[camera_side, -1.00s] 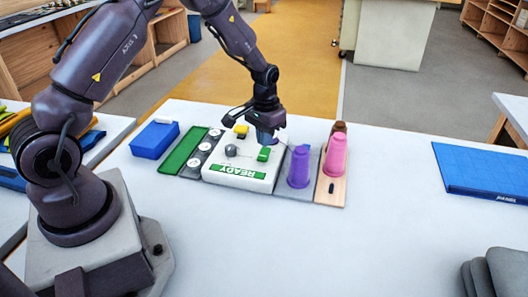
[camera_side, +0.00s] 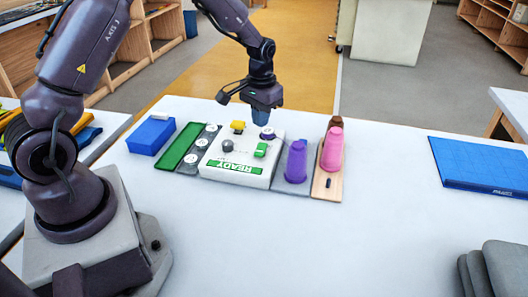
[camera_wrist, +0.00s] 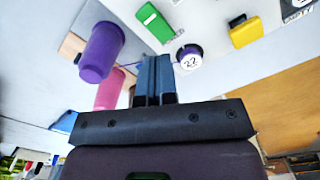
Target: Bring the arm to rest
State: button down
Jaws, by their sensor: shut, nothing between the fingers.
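My gripper (camera_side: 260,117) is shut and empty. It hangs just above the far edge of the white panel (camera_side: 222,176) marked READY. In the wrist view its two fingers (camera_wrist: 153,75) are together with nothing between them. A round purple piece with a white top marked 22 (camera_wrist: 189,59) sits on the panel near the fingers; it also shows in the side view (camera_side: 267,135). The panel carries a green block (camera_side: 261,150), a yellow block (camera_side: 238,127) and a grey knob (camera_side: 227,146).
A purple cup (camera_side: 296,162) and a pink cup (camera_side: 332,150) stand upside down right of the panel. A green tray (camera_side: 180,147), round white-topped pieces (camera_side: 201,143) and a blue box (camera_side: 152,137) lie left. A blue mat (camera_side: 480,165) lies far right. The table front is clear.

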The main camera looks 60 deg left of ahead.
jog(key=s+d+r+m+t, duration=0.1)
jog(key=s+d+r+t, duration=0.1)
jog(key=s+d+r, duration=0.2)
jog(key=s+d+r+m+t, duration=0.1)
jog(key=s+d+r, duration=0.3)
jog(key=s+r, duration=0.6)
jog(key=s+d+r+m+t, duration=0.1)
jog(key=s+d+r+t, duration=0.1)
jog(key=s+d+r, duration=0.2)
jog(key=s+r, duration=0.3)
jog(key=s, duration=0.1)
jog(key=shift+r+t, duration=0.4)
jog(key=shift+f, duration=0.1)
